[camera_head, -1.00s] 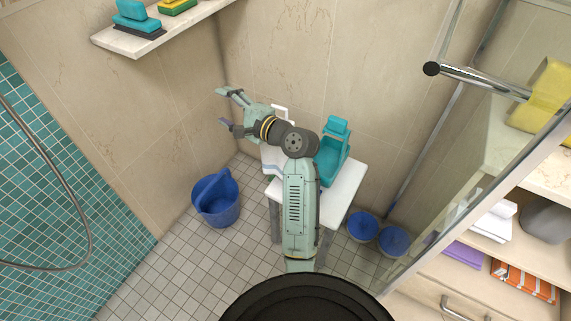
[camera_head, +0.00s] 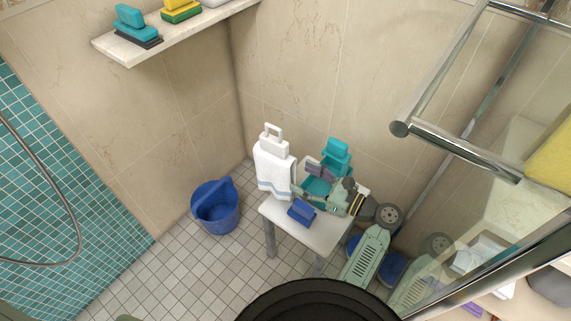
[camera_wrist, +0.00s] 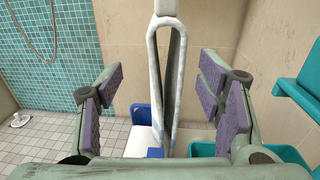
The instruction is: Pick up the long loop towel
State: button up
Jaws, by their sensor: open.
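A white towel (camera_head: 272,170) with pale blue-grey stripes near its lower edge hangs on a white stand with a loop-shaped top, at the left of the white stool (camera_head: 327,237). My gripper (camera_head: 304,181) is open and empty just to the right of the towel, its fingers pointing towards it. In the wrist view the towel (camera_wrist: 154,85) appears edge-on as a tall narrow loop, lying between the lines of my two fingers (camera_wrist: 163,78). Whether the fingertips reach past its near edge is hard to tell. The towel's far side is hidden.
A blue block-like item (camera_head: 302,211) lies on the stool in front of the towel. A teal container (camera_head: 337,152) stands behind my gripper. A blue bucket (camera_head: 216,212) is on the floor to the left. A metal rail (camera_head: 465,151) and a yellow towel (camera_head: 552,150) are at right.

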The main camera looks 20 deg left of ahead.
aim_at(293, 172)
jog(key=shift+w, duration=0.25)
jog(key=b+x, duration=0.2)
jog(key=x, duration=0.2)
jog(key=shift+a, duration=0.35)
jog(key=b+x, duration=0.3)
jog(key=x, duration=0.2)
jog(key=shift+w+a+r+b, duration=0.15)
jog(key=shift+w+a+b, duration=0.1)
jog(key=shift+b, duration=0.1)
jog(key=shift+w+a+r, duration=0.1)
jog(key=shift+a+r, duration=0.05)
jog(key=shift+c, duration=0.5)
grip_shut()
